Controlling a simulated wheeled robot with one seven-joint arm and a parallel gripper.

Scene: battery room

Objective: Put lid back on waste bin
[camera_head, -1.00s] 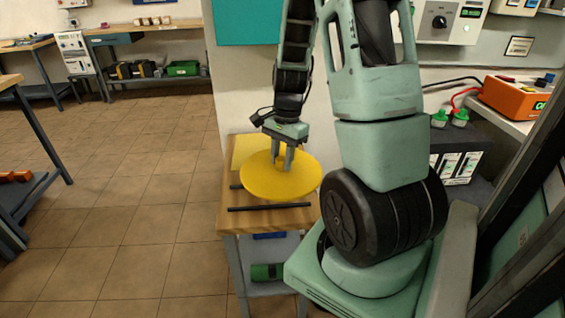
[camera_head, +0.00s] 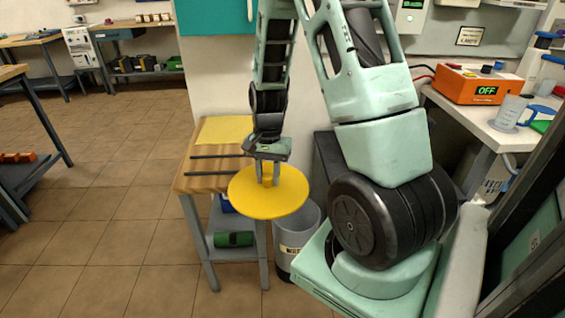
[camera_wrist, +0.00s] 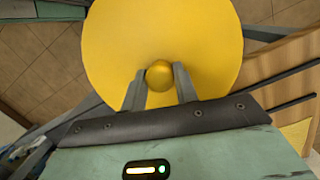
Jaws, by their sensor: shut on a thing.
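The round yellow lid (camera_head: 250,198) is held level by its knob, off the table, in front of the wooden table's right end. My gripper (camera_head: 268,180) is shut on the lid's knob; the wrist view shows the two fingers (camera_wrist: 160,88) on either side of the round knob (camera_wrist: 159,74). The grey waste bin (camera_head: 297,240) stands on the floor just right of the table. The lid is above and to the left of it, hiding part of its top. The bin's open rim shows at the lid's right side.
The small wooden table (camera_head: 190,180) bears two dark bars (camera_head: 208,174) and a yellow sheet (camera_head: 225,129). A green roll (camera_head: 234,239) lies on its lower shelf. A bench with an orange device (camera_head: 478,85) stands at right. The tiled floor at left is clear.

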